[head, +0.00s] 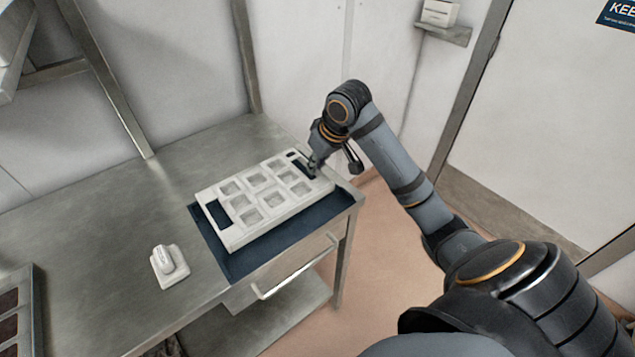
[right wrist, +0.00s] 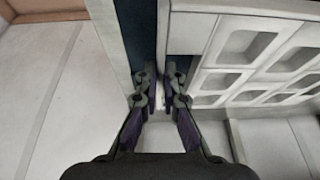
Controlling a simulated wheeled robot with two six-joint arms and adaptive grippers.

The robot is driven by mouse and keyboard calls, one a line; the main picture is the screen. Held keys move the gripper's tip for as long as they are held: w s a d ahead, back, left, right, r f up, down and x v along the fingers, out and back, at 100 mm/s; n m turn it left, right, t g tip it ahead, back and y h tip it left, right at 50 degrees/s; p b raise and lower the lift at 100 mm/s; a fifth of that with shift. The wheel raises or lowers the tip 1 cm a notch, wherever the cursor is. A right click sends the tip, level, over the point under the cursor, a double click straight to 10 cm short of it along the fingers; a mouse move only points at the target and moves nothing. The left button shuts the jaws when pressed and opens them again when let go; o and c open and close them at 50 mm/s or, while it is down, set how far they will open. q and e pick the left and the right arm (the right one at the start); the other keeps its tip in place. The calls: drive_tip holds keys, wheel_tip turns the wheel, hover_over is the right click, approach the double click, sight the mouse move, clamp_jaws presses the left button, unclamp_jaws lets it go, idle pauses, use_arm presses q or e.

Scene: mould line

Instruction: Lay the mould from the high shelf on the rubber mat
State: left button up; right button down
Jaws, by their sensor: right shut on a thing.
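The mould (head: 236,234) is a white slab with rows of square cavities and a slot at each end. It is over the dark blue rubber mat (head: 236,264) at the right end of the steel bench; I cannot tell whether it rests flat or is slightly above. Mat shows along its front and left. My right gripper (head: 313,164) is shut on the mould's right end, at the slot. In the right wrist view the fingers (right wrist: 160,88) close on the end bar of the mould (right wrist: 190,38), with cavities to the right. My left gripper is not in view.
A small white object (head: 168,264) stands on the bench (head: 110,235) left of the mat. A dark-celled tray (head: 36,310) sits at the lower left. A drawer handle (head: 290,270) juts below the bench front. Shelf framing (head: 115,75) rises at the back left.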

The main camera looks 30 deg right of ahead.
drive_tip(key=shift+d+f, duration=0.15)
drive_tip(key=shift+d, duration=0.05)
drive_tip(key=f, duration=0.4)
drive_tip(key=shift+w+d, duration=0.3)
drive_tip(key=c, duration=1.5)
unclamp_jaws()
drive_tip(key=shift+f, duration=0.1)
drive_tip(key=v, duration=1.2)
